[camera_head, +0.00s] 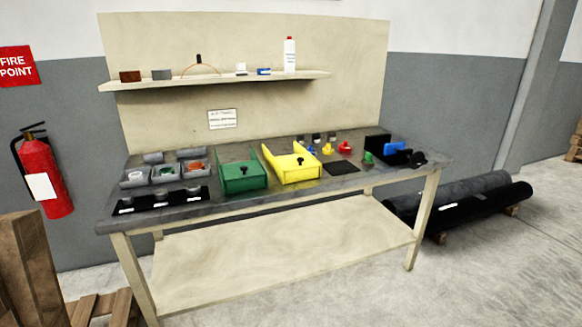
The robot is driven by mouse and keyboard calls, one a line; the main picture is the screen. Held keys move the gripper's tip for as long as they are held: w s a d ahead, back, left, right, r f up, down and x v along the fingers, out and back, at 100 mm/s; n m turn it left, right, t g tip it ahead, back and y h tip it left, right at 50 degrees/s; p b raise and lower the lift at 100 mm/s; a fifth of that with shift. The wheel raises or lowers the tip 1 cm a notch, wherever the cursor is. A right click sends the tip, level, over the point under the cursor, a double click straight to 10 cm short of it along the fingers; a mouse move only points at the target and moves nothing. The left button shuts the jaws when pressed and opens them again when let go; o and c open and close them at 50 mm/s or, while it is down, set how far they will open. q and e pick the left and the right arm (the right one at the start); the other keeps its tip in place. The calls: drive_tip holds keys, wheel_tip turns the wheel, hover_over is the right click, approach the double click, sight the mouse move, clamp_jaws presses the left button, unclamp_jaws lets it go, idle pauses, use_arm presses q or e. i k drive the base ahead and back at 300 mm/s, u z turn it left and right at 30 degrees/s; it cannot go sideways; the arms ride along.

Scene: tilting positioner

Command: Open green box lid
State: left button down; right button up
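The green box (242,184) sits on the workbench top, left of the middle and near the front edge. Its top looks covered by a flat green lid with a small black knob (243,168). To its right stands a yellow box (297,175) of similar shape, also with a black knob. Neither of my grippers shows in the head view, and no arm is in the picture.
The workbench (214,210) has grey bins (166,174) and a black strip (160,200) at left. Small coloured parts, a dark mat (342,168) and a blue item (396,148) lie at right. A shelf (215,81) hangs above. A fire extinguisher (47,175) is at left.

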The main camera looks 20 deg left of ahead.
sight(244, 170)
drive_tip(key=i, duration=1.2)
drive_tip(key=u, duration=0.7)
